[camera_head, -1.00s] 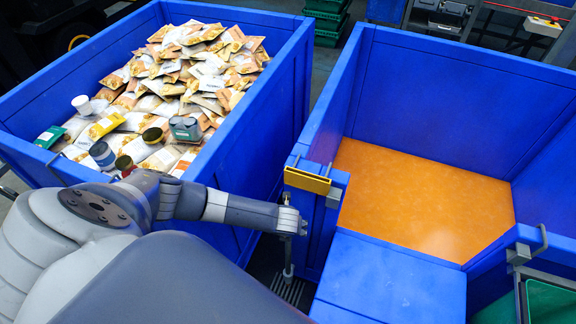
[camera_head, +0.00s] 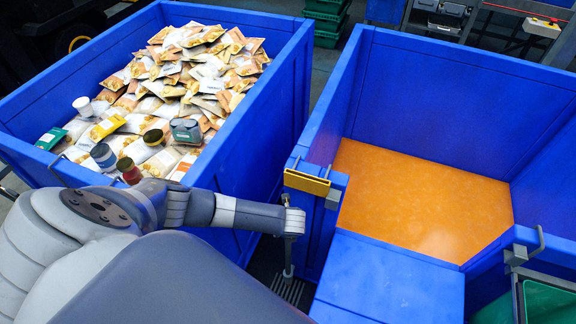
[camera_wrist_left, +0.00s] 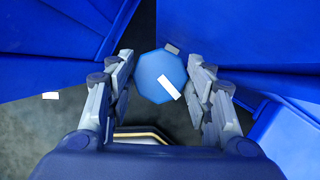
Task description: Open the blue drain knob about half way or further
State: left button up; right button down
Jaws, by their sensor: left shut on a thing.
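The blue drain knob (camera_wrist_left: 150,75) is an eight-sided disc in the left wrist view. A white stripe on its top slants from upper left to lower right. My left gripper (camera_wrist_left: 161,70) has one finger on each side of the knob and is shut on it. In the head view my left wrist (camera_head: 292,221) is low beside the gap between the two blue bins, above a thin upright rod (camera_head: 288,256). The knob itself cannot be made out there. My right gripper is not in view.
A blue bin (camera_head: 242,113) full of food pouches, jars and tins stands left. A second blue bin (camera_head: 455,80) with an orange floor stands right. A yellow bracket (camera_head: 307,182) sits on its near corner. A floor grate (camera_head: 288,289) lies below the rod.

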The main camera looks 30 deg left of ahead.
pick_arm(q)
jog(key=shift+d+n+g+p, duration=0.1)
jog(key=shift+n+g+p, duration=0.2)
jog(key=shift+n, duration=0.6)
jog(key=n+y, duration=0.1)
jog(key=n, duration=0.1)
jog(key=shift+w+n+g, duration=0.15)
jog(key=shift+n+g, duration=0.15)
jog(key=shift+g, duration=0.1)
jog(key=n+g, duration=0.1)
jog(key=n, duration=0.2)
jog(key=shift+w+n+y+p, duration=0.1)
jog(key=shift+n+y+p, duration=0.2)
jog(key=shift+y, duration=0.1)
jog(key=shift+n+g, duration=0.3)
jog(key=o, duration=1.1)
jog(key=shift+c, duration=0.2)
jog(key=shift+r, duration=0.1)
